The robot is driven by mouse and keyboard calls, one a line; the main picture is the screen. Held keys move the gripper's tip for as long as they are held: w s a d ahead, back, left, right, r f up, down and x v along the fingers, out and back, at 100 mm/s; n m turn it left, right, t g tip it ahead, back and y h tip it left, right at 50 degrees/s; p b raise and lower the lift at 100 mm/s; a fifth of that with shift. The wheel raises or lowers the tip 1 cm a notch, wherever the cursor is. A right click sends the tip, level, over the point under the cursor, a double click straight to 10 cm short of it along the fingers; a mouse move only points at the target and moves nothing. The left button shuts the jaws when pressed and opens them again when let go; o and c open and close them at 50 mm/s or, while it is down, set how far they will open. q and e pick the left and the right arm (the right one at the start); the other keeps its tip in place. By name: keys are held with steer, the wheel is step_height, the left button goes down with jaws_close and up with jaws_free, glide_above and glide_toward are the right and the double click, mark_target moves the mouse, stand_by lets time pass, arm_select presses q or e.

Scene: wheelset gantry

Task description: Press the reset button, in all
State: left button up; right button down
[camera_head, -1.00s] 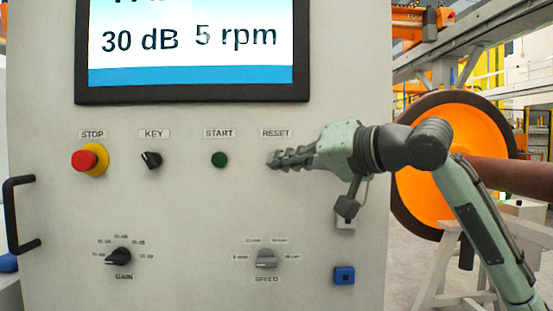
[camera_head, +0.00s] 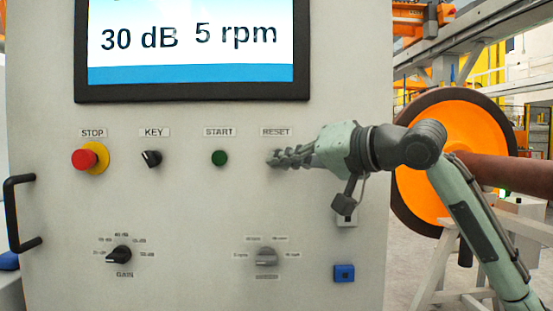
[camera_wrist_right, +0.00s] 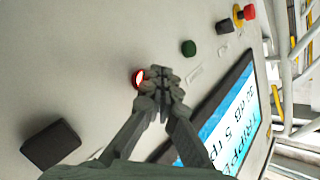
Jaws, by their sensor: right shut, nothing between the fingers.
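The RESET label (camera_head: 276,132) is on the upright grey panel, right of START. In the head view my right gripper (camera_head: 273,159) points left, its fingertips just below that label, and the button there is hidden behind them. In the right wrist view the red reset button (camera_wrist_right: 138,77) shows a bright white patch. My shut, empty right gripper (camera_wrist_right: 163,86) has its fingertips beside and partly over the button's edge. I cannot tell whether they touch it. My left gripper is not in view.
The panel holds a red STOP button (camera_head: 85,159), a KEY switch (camera_head: 151,159), a green START button (camera_head: 219,158), a GAIN knob (camera_head: 119,255) and a SPEED knob (camera_head: 267,257). The screen (camera_head: 190,45) above reads 30 dB, 5 rpm. An orange wheel (camera_head: 430,185) stands behind my right arm.

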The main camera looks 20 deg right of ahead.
stand_by(0.7)
steer(key=shift+w+d+p, duration=0.1)
steer(key=shift+w+p, duration=0.3)
steer(key=shift+p, duration=0.05)
steer(key=shift+w+d+p, duration=0.15)
steer(key=shift+w+p, duration=0.2)
steer(key=shift+w, duration=0.05)
stand_by(0.5)
steer(key=shift+s, duration=0.15)
steer(key=shift+s+a, duration=0.25)
steer(key=shift+s, duration=0.4)
steer(key=s, duration=0.2)
steer(key=s+a, duration=0.1)
steer(key=s, duration=0.1)
steer(key=shift+s+a+p, duration=0.15)
steer(key=shift+s+p, duration=0.2)
steer(key=shift+s, duration=0.05)
